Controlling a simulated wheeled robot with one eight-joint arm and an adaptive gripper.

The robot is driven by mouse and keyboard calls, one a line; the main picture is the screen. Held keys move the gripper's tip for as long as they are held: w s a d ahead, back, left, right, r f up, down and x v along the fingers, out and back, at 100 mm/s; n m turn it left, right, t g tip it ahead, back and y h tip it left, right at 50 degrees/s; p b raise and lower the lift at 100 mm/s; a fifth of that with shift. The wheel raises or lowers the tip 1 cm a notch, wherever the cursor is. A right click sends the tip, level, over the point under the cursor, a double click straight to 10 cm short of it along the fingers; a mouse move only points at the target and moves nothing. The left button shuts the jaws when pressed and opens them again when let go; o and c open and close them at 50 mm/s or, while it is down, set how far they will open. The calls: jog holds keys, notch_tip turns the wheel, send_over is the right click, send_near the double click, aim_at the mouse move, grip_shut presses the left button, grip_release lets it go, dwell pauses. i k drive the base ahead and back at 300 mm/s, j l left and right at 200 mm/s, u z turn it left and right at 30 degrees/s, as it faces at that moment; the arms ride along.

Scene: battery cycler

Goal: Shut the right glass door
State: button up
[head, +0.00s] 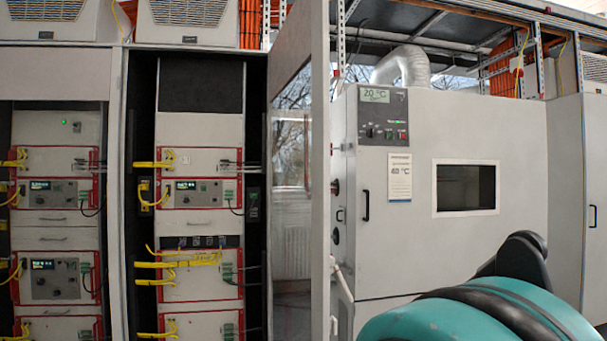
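The right glass door (292,190) stands open at the right side of the middle rack cabinet (200,80). It swings out toward me and is seen at a steep angle, with a pale frame edge (320,170) nearest me. Its glass reflects trees and a radiator. The cabinet's inside shows, with red-framed cycler units and yellow cables. My gripper is not in view. Only a teal and black part of my own arm shows at the lower right, apart from the door in the picture.
A large grey test chamber (450,270) with a small dark window stands right of the door. A silver duct (403,67) rises from its top. Another rack (56,180) stands at the far left. Yellow cables (155,165) stick out at the middle cabinet's left side.

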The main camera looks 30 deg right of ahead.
aim_at(305, 37)
jog(key=l+u, duration=0.1)
jog(key=l, duration=0.55)
jog(key=k+l+u, duration=0.1)
jog(key=l, duration=0.55)
jog(key=k+l+u, duration=0.1)
jog(key=l, duration=0.55)
jog(key=k+l+u, duration=0.1)
jog(key=l, duration=0.55)
